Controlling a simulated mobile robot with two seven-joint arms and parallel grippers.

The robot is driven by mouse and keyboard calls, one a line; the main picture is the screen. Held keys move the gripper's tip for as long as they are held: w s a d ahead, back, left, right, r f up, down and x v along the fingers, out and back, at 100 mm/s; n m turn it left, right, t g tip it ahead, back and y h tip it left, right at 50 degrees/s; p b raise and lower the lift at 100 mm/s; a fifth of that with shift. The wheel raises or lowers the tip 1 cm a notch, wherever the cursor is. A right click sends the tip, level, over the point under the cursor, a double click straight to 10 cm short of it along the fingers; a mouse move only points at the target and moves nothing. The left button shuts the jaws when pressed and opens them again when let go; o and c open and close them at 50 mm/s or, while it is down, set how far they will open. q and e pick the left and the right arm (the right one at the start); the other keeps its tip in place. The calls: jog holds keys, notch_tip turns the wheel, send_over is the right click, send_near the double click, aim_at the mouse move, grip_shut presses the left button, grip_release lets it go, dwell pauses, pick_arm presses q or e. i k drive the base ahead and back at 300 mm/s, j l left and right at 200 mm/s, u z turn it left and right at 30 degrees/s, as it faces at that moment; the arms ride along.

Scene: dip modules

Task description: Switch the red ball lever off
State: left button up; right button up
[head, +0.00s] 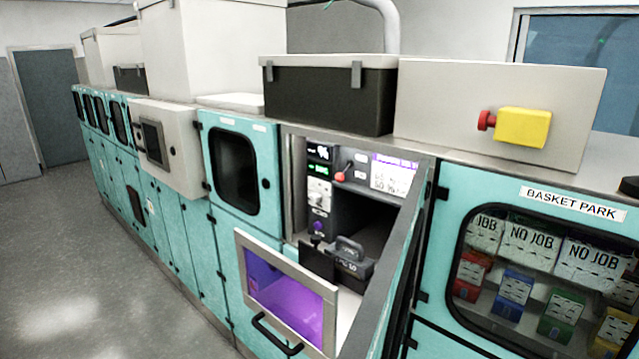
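The red ball lever (340,177) is on the control panel inside the open teal cabinet, right of the middle of the head view. Neither of my grippers is in view, and nothing touches the lever.
The cabinet's windowed door (287,294) stands open in front, with a black handle. A dark handled unit (347,262) sits inside below the lever. A second open panel (385,290) edges the right side. A yellow box with a red button (521,127) is above right. Floor at left is clear.

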aim_at(339, 178)
jog(key=i+j, duration=0.2)
jog(key=i+j+z, duration=0.15)
jog(key=j, duration=0.25)
jog(key=i+j, duration=0.2)
jog(key=j, duration=0.15)
jog(key=i+j+z, duration=0.1)
jog(key=j, duration=0.25)
jog(key=i+j+z, duration=0.1)
jog(key=i+j, duration=0.15)
jog(key=i+j+z, duration=0.1)
jog(key=i+j, duration=0.15)
jog(key=i+j+z, duration=0.15)
jog(key=j, duration=0.25)
jog(key=i+j+z, duration=0.1)
jog(key=i+j, duration=0.15)
jog(key=i+j+z, duration=0.15)
jog(key=j, duration=0.3)
jog(key=i+j+z, duration=0.1)
jog(key=j, duration=0.3)
jog(key=i+j+z, duration=0.15)
jog(key=j, duration=0.25)
jog(key=i, duration=0.1)
